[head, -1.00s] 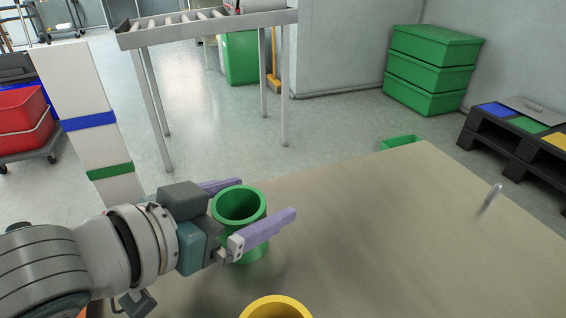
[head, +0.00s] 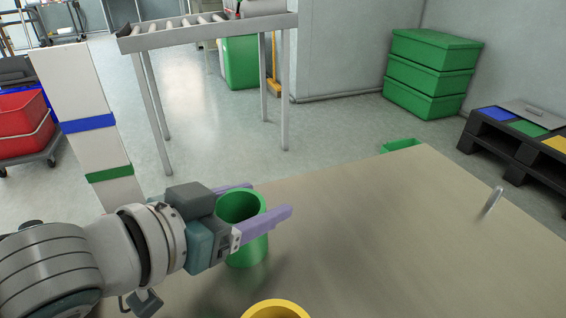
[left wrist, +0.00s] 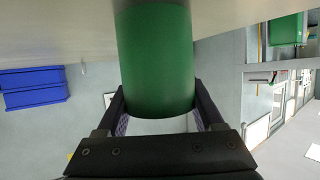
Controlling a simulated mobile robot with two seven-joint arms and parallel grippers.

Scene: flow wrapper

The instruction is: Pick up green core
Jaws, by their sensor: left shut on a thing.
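The green core (head: 246,246) is an upright hollow cylinder near the left part of the table. My left gripper (head: 262,212) has its two purple fingers on either side of it, shut on the core near its upper part. In the left wrist view the core (left wrist: 156,60) fills the middle, between the gripper fingers (left wrist: 160,122). I cannot tell for sure whether its base touches the table. My right gripper is not in view.
A yellow core (head: 276,309) stands at the front edge of the picture, close to the green core. The table (head: 400,230) is mostly clear to the right, with a thin metal peg (head: 491,203) at the right. A roller conveyor (head: 200,30) stands behind.

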